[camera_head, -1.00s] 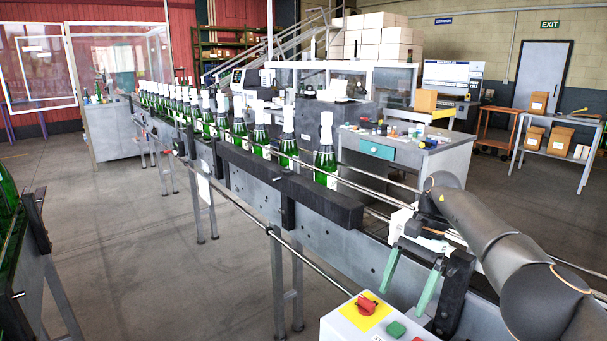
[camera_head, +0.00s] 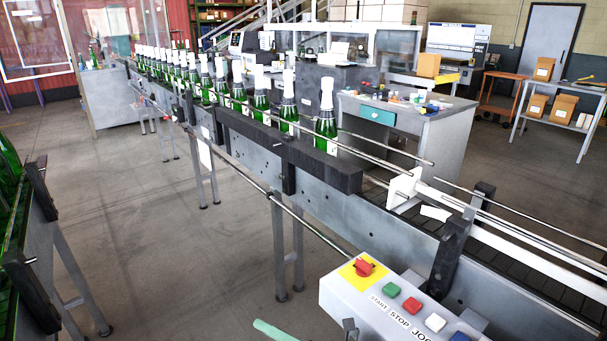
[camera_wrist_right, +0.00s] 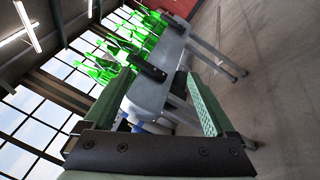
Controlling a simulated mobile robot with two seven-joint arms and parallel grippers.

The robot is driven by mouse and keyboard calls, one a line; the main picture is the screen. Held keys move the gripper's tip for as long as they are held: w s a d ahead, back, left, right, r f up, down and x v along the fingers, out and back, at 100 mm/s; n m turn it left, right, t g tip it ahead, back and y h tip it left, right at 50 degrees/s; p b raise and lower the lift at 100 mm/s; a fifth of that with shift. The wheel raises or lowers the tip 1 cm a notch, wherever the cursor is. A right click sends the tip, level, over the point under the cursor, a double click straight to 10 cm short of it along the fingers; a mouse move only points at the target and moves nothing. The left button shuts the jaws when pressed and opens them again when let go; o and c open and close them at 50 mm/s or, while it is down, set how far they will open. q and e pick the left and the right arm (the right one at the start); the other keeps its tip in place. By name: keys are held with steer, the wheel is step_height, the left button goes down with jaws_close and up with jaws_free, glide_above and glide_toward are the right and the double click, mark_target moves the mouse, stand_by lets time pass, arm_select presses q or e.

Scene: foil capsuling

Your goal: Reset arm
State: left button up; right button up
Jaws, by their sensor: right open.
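My right gripper shows in the head view only as a pale green finger (camera_head: 275,331) at the bottom edge, left of the control box. In the right wrist view my right gripper (camera_wrist_right: 158,76) has its two green fingers spread wide with nothing held between them. The rest of the right arm is out of the head view. My left gripper is in neither view. The wrist view looks tilted toward green bottles (camera_wrist_right: 120,45) on a grey conveyor, past the fingertips.
A conveyor (camera_head: 225,137) carries a row of green foil-topped bottles (camera_head: 326,125). A control box (camera_head: 385,310) with a red knob and several buttons stands in front. Another conveyor with green bottles (camera_head: 10,195) is at the left edge. Open floor (camera_head: 130,190) lies between the conveyors.

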steer(key=s+d+f+m+t+h, duration=0.25)
steer(key=d+m+h, duration=0.2)
steer(key=m, duration=0.35)
steer(key=s+d+f+m+t+h, duration=0.1)
steer(key=s+d+f+m+h, duration=0.3)
steer(key=m, duration=0.3)
steer(key=s+d+f+m+t+h, duration=0.1)
steer(key=d+f+m+t+h, duration=0.15)
steer(key=d+m, duration=0.45)
steer(key=s+d+f+m+g+h, duration=0.2)
steer(key=s+d+f+m, duration=0.1)
steer(key=s+m, duration=0.3)
steer(key=s+d+f+m+g+h+p, duration=0.1)
steer(key=s+d+f+m+g+h, duration=0.1)
steer(key=s, duration=0.6)
steer(key=d+f+m+g, duration=0.1)
steer(key=d+m, duration=0.1)
steer(key=m, duration=0.1)
steer(key=shift+s+d+f+m+g, duration=0.2)
steer(key=shift+d+m+g, duration=0.1)
steer(key=shift+d+m, duration=0.1)
